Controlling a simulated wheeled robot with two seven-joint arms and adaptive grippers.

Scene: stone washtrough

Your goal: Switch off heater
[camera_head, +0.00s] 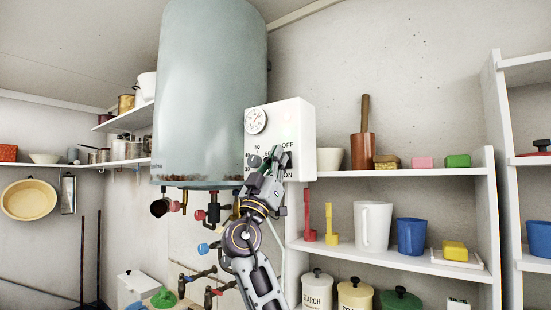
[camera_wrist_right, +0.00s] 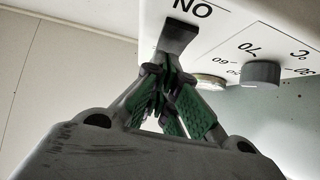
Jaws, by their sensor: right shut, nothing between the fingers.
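The heater is a pale blue-grey tank (camera_head: 208,90) on the wall with a white control box (camera_head: 281,115) on its right front. The box carries a round gauge (camera_head: 256,121), a grey temperature knob (camera_wrist_right: 262,74) and a dark switch (camera_wrist_right: 178,38) between the OFF and ON labels. The switch sits by the ON label in the wrist view. My right gripper (camera_head: 274,155) is shut with nothing in it, its tips at the switch and partly covering it. In the wrist view its fingertips (camera_wrist_right: 163,65) are close to the switch; contact is unclear. My left gripper is not in view.
Pipes with red and blue valves (camera_head: 212,210) hang under the tank. White shelves (camera_head: 400,259) with a white jug (camera_head: 373,226), a blue mug (camera_head: 411,236) and tins stand close right of my arm. More shelves (camera_head: 120,163) line the left.

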